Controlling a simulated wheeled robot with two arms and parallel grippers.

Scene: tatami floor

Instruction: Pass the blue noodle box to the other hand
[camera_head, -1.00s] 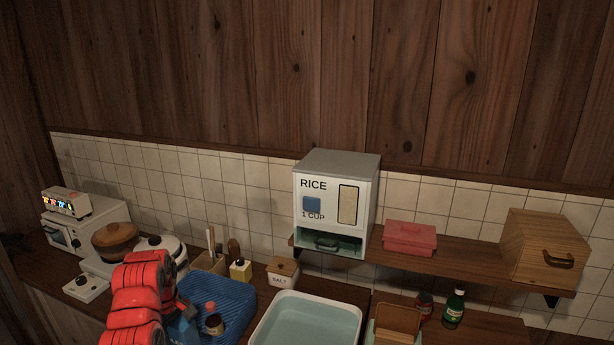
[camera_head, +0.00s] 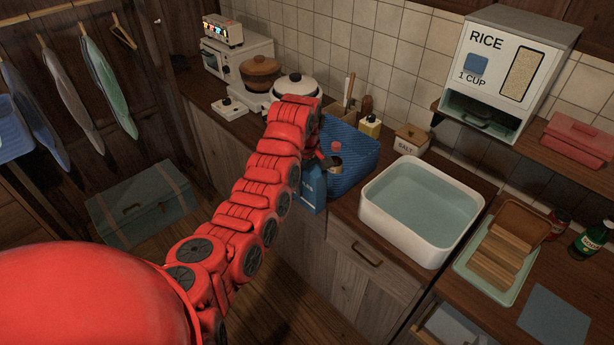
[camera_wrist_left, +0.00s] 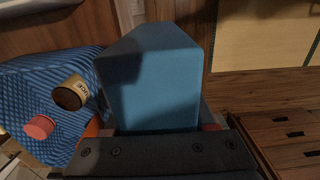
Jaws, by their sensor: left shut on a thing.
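The blue noodle box (camera_head: 312,187) shows in the head view at the front edge of the counter, beside the blue ribbed basket. My left gripper (camera_head: 312,163) is at its upper part, and the arm hides some of the box. In the left wrist view the blue box (camera_wrist_left: 155,85) fills the middle, between the jaws. My left gripper (camera_wrist_left: 160,135) is shut on it. I cannot tell whether the box touches the counter edge. My right gripper is in neither view.
The blue ribbed basket (camera_head: 352,150) holds a jar (camera_head: 334,161) and a red-capped item. A white basin (camera_head: 459,225) of water stands to its right, then a tray (camera_head: 466,268) with a wooden rack. A trunk (camera_head: 142,203) lies on the floor at left.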

